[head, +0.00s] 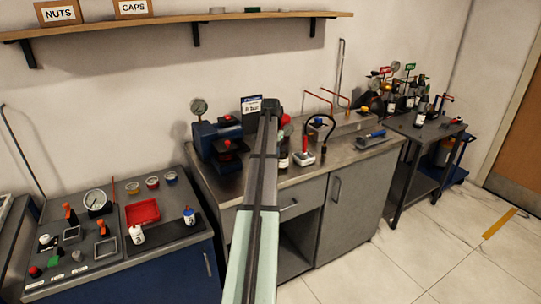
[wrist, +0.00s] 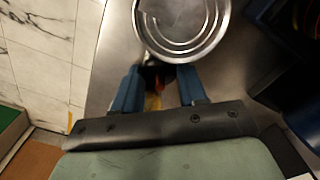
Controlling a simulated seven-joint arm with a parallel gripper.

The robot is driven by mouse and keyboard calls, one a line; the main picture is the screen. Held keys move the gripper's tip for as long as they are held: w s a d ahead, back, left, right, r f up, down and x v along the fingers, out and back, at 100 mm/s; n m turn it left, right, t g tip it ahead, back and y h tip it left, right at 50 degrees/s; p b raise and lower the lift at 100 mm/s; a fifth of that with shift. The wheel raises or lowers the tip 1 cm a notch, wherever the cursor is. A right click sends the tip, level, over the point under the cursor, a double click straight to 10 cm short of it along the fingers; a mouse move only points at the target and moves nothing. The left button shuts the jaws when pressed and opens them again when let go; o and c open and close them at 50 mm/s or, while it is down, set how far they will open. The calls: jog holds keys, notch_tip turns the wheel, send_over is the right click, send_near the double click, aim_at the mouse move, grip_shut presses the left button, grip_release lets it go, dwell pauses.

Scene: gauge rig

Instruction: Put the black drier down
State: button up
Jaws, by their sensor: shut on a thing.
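My gripper (wrist: 157,78) shows in the wrist view with its two blue fingers closed in around a small dark thing, which I take to be the black drier (wrist: 154,77). Red and yellow patches show between the fingers too. Most of the held thing is hidden, so its tilt and whether it touches the surface cannot be told. A shiny round metal piece with ringed edges (wrist: 183,48) lies just beyond the fingertips. In the head view my own arm covers the gripper and what it holds, over the middle steel-topped bench (head: 350,148).
The left console (head: 180,228) holds a red tray (head: 142,211). Bottles crowd the right cart (head: 425,128). The bench's front right is fairly clear.

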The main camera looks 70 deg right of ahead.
jog(key=shift+f, duration=0.15)
jog(key=o, duration=1.2)
notch_tip(320, 180, up, 12)
jog(key=shift+f, duration=0.25)
jog(key=shift+o, duration=0.3)
jog(key=shift+r, duration=0.45)
